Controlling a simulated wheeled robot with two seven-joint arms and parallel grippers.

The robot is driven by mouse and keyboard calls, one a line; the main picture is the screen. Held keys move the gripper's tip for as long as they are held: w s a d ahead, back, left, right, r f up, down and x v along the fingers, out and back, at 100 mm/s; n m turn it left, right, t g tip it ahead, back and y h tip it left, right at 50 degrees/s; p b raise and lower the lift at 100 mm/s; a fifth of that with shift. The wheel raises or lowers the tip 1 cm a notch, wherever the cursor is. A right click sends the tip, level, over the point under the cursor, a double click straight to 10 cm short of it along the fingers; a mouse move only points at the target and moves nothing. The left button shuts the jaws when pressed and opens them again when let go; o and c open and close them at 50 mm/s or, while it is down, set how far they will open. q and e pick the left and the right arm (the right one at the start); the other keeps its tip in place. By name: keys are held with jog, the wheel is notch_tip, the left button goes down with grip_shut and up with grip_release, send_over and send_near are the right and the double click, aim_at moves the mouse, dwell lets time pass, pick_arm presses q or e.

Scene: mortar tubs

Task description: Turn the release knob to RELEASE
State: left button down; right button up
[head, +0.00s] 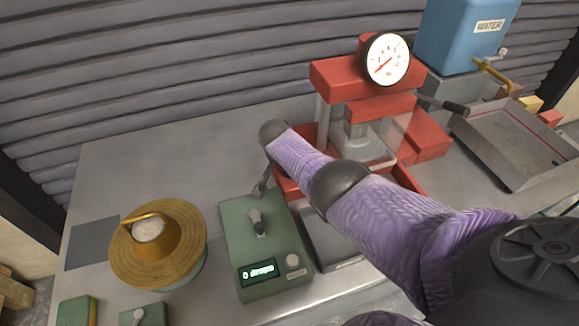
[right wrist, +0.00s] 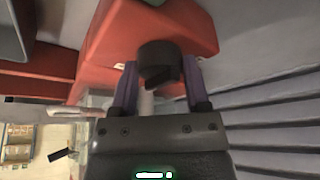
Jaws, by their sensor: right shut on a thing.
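The red press (head: 335,77) stands at the back right of the bench with a round dial gauge (head: 387,58) on top. My right arm reaches across its front, and my right gripper (head: 264,178) is at the left end of its red base. In the right wrist view my right gripper (right wrist: 159,68) is shut on the dark release knob (right wrist: 157,60), which sits on a red face (right wrist: 105,55). One finger is on each side of the knob. The knob's markings cannot be read. My left gripper is not in view.
A green box (head: 240,265) with a small grey lever and a lit display stands in front. A brass-coloured round dish (head: 180,222) is at left. A blue water tank (head: 462,35) and a metal tray (head: 515,140) are at right. The back left of the bench is clear.

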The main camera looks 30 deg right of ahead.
dwell(0.5)
jog(key=o, duration=1.3)
jog(key=p+v, duration=0.8)
jog(key=v, duration=0.2)
jog(key=shift+p, duration=0.3)
